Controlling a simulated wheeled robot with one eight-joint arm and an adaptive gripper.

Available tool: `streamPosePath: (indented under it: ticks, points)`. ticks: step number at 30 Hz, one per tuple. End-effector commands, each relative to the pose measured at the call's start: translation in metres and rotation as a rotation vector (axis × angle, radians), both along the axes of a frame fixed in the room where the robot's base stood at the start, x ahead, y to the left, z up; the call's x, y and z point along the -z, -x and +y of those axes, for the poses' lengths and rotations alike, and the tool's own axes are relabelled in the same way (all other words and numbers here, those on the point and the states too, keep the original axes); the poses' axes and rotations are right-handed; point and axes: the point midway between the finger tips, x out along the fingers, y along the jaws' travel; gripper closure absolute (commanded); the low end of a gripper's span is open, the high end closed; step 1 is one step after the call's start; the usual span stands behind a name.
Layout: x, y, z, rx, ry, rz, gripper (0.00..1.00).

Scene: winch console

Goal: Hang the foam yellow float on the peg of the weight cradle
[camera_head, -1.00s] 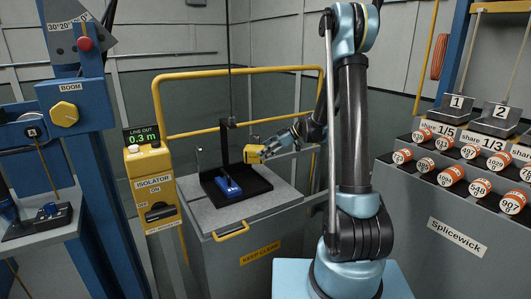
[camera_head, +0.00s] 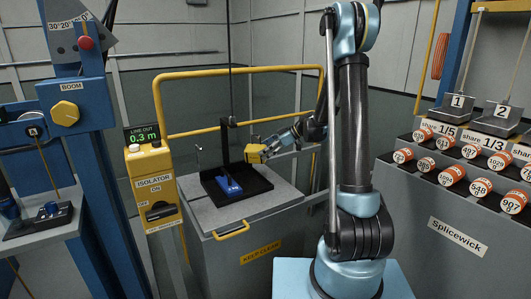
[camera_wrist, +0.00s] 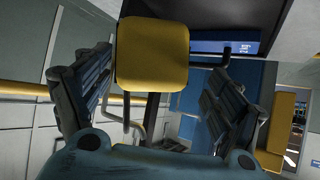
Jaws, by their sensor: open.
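The yellow float (camera_head: 255,153) is a small block just right of the black post of the weight cradle (camera_head: 262,181), above its base. In the wrist view the float (camera_wrist: 152,50) appears large, between the spread fingers, with a narrow gap on each side. My gripper (camera_head: 270,147) is open at the float's right side; its fingers also show in the wrist view (camera_wrist: 155,95). A blue weight (camera_head: 230,187) lies on the cradle's black base. I cannot make out the peg, nor whether the float hangs on it.
A yellow rail (camera_head: 240,72) runs behind the grey bench (camera_head: 205,215). A yellow isolator box (camera_head: 153,190) stands at the bench's left. A rack of orange-and-white cylinders (camera_head: 480,186) stands at the right. A thin grey rod (camera_head: 198,157) rises at the bench's back left.

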Motion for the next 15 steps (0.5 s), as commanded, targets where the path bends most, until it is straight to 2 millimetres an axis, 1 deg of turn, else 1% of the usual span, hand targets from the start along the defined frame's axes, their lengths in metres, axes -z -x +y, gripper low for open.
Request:
streamPosePath:
  ticks: [5,8,11,15]
  points:
    - [-0.002,0.0,-0.003,0.001,0.0,0.001,0.14]
    - [-0.007,0.0,-0.01,0.001,0.001,0.001,0.14]
    - [-0.015,0.001,-0.024,0.003,0.0,-0.001,0.14]
    - [-0.03,0.002,-0.046,0.004,0.0,0.001,0.14]
